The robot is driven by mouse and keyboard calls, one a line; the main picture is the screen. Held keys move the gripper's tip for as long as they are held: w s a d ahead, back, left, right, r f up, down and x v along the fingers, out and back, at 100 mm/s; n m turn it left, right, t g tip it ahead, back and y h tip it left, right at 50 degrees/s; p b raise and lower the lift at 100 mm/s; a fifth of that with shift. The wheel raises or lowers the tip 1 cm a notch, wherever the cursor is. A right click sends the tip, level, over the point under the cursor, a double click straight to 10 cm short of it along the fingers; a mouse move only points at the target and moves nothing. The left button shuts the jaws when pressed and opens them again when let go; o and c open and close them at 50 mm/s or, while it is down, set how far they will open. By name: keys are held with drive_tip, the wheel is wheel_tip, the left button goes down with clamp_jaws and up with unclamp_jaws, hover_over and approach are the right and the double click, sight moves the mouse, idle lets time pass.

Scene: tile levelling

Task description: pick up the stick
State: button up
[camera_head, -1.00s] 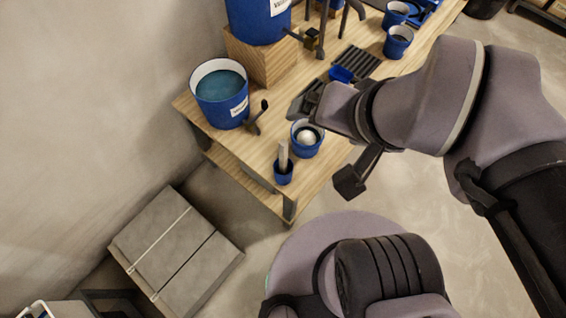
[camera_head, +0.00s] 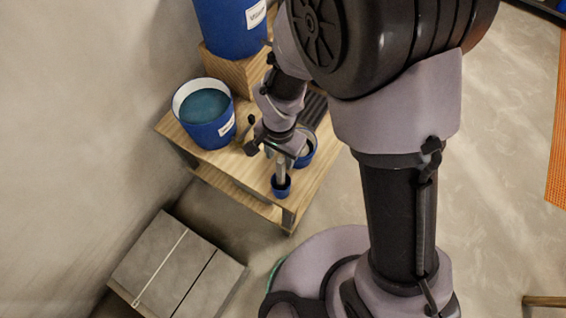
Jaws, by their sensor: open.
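The stick (camera_head: 281,171) is pale and stands upright in a small blue cup (camera_head: 281,188) at the near corner of the wooden table (camera_head: 222,162). My gripper (camera_head: 280,152) is open and points down over the cup, at the stick's upper part. The stick's top is hidden by the gripper, and I cannot tell whether the fingers touch it.
A blue cup (camera_head: 305,158) stands just behind the small cup, partly hidden by my arm. A blue bucket of teal liquid (camera_head: 207,115) stands to the left. A larger blue container (camera_head: 232,30) stands on a wooden block (camera_head: 232,72). Grey slabs (camera_head: 178,265) lie lower left.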

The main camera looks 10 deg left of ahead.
sight(281, 170)
wheel_tip(281, 170, down, 8)
drive_tip(key=b, duration=0.3)
drive_tip(key=shift+s+d, duration=0.1)
drive_tip(key=shift+r, duration=0.15)
clamp_jaws()
